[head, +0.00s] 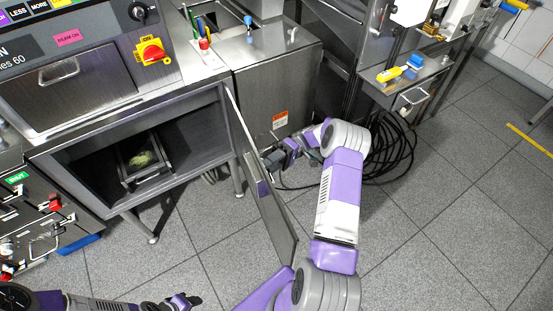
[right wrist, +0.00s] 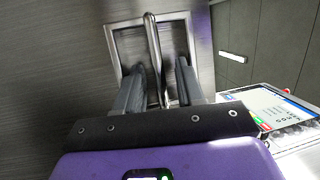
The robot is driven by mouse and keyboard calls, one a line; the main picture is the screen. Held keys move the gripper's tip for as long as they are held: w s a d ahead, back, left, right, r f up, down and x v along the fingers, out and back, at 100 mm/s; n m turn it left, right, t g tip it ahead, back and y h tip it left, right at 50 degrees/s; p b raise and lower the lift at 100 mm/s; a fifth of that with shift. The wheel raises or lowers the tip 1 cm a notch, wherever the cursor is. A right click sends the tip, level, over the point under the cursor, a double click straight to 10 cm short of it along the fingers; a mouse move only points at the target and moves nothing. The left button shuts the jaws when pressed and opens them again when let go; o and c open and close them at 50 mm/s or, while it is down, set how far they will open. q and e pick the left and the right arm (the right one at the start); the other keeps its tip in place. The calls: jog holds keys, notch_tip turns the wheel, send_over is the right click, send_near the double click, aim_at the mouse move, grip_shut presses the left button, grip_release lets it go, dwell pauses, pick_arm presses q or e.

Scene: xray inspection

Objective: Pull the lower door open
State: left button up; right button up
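The lower door (head: 262,195) is a grey metal panel, swung well out to the right of the lower compartment (head: 190,135), whose inside is visible. In the right wrist view, the door's face (right wrist: 60,70) carries a framed, recessed bar handle (right wrist: 153,50). My right gripper (head: 272,158) is at the door's outer side. In the right wrist view its two fingers (right wrist: 160,72) stand apart on either side of the bar, with gaps showing. My left gripper (head: 192,300) is low at the bottom edge, away from the door; its finger opening is unclear.
A dark tray (head: 127,178) with a greenish item sits inside the compartment. Black cables (head: 395,150) lie coiled on the floor at right. A metal cabinet (head: 285,85) stands behind the door. The tiled floor before the compartment is mostly clear.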

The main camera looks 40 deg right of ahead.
jog(key=b+v, duration=0.6)
jog(key=v, duration=0.1)
dwell(0.6)
jog(key=shift+r, duration=0.15)
dwell(0.4)
